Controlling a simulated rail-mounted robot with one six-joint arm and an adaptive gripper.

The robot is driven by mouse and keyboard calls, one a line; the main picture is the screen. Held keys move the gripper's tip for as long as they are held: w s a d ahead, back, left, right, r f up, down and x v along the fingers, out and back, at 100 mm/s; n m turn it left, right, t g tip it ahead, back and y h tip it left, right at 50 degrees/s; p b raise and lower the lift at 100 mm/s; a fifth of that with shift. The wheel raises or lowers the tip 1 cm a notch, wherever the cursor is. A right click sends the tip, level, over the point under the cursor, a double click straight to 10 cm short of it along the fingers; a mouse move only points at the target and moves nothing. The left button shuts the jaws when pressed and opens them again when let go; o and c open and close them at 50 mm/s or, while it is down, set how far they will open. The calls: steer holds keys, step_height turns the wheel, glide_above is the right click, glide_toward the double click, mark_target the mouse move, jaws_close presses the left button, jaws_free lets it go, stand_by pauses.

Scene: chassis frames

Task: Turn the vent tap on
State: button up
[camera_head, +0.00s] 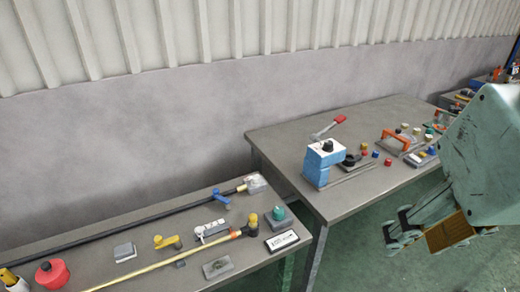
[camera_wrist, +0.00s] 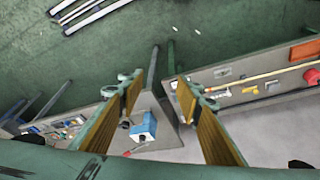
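Several tap-like fittings lie on the near bench in the head view, and I cannot tell which is the vent tap. A blue-handled fitting (camera_head: 220,198) sits on a black hose. A yellow-handled fitting (camera_head: 167,241) stands left of a white-and-grey fitting (camera_head: 208,231). A yellow fitting (camera_head: 250,224) ends the yellow rod. My gripper (camera_head: 403,232) is in the air at the right, in front of the far bench and away from these fittings. In the wrist view my gripper (camera_wrist: 158,80) has its fingers well apart with nothing held between them.
The near bench (camera_head: 60,240) also bears a red container (camera_head: 52,274) and a white label plate (camera_head: 282,240). The far bench (camera_head: 280,135) bears a blue block (camera_head: 322,163) with a red-tipped lever and several small parts. A gap of green floor separates bench fronts from my arm.

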steer(key=w+a+r+n+g+p, duration=0.1)
steer(key=w+a+r+n, duration=0.1)
steer(key=w, duration=0.8)
steer(key=w+a+r+n+p, duration=0.1)
steer(key=w+a+r, duration=0.15)
steer(key=w, duration=0.75)
steer(key=n+g+p, duration=0.3)
steer(key=n+p, duration=0.3)
steer(key=n, duration=0.3)
glide_above(256, 177)
step_height(256, 177, down, 33)
steer(key=shift+r, duration=0.2)
steer(key=shift+a, duration=0.1)
steer(key=shift+f+p, duration=0.3)
steer(key=shift+f, duration=6.55)
